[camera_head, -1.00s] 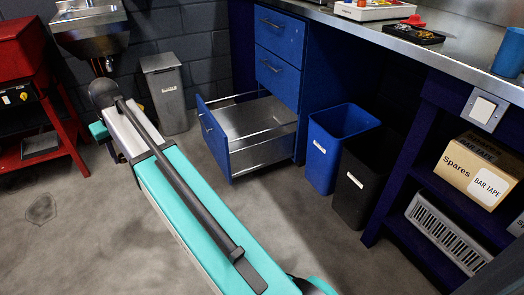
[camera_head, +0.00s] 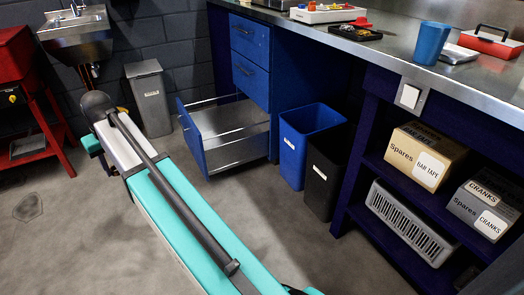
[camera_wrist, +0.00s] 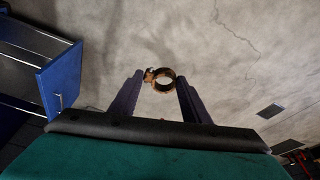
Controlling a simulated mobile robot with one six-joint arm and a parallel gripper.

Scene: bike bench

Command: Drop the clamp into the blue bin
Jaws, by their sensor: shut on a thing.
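The clamp (camera_wrist: 150,75) is a small copper-coloured ring with a screw part on one side. It is between the fingertips of my gripper (camera_wrist: 160,77) in the wrist view, with floor behind it. My gripper is shut on it. In the head view the clamp cannot be made out; my arm covers the left of the picture. The blue bin (camera_head: 292,160) stands open-topped on the floor, right of the drawer unit. The bin is not visible in the wrist view, so my gripper is not seen over it.
A black bin (camera_head: 322,185) stands against the blue bin's right side. A blue drawer (camera_head: 195,145) is pulled out to its left, with its front also in the wrist view (camera_wrist: 62,85). A grey bin (camera_head: 150,105) stands by the wall. The workbench (camera_head: 390,50) overhangs the shelves.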

